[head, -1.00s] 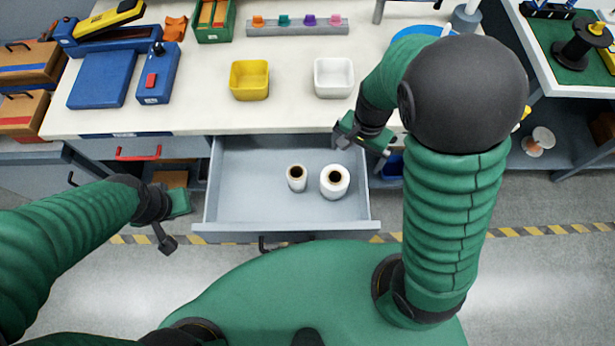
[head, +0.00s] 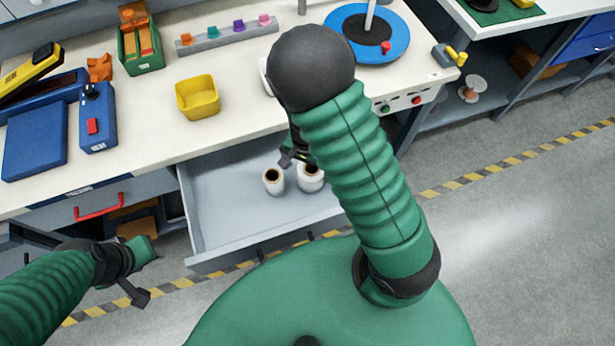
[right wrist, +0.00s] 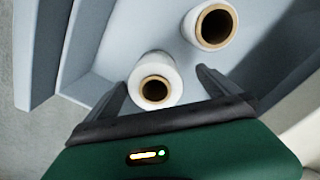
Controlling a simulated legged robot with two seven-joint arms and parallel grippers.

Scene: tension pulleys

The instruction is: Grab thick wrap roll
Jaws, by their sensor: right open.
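The thick wrap roll (head: 312,178) stands upright in the open drawer, white with a brown core, partly behind my right arm in the head view. In the right wrist view the thick roll (right wrist: 172,72) shows between the two open fingers of my right gripper (right wrist: 158,85); I cannot tell if they touch it. The thinner roll (head: 273,181) stands close to its left in the head view and beyond it in the wrist view (right wrist: 212,27). My right gripper (head: 291,157) is just behind the rolls. My left gripper (head: 140,272) is left of the drawer, away from the rolls; its jaw opening is unclear.
The drawer (head: 225,205) is pulled out below the white worktop (head: 140,130), its walls around the rolls. On the worktop are a yellow bin (head: 198,97), a blue device (head: 98,118) and a blue disc (head: 345,22). The drawer's left part is free.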

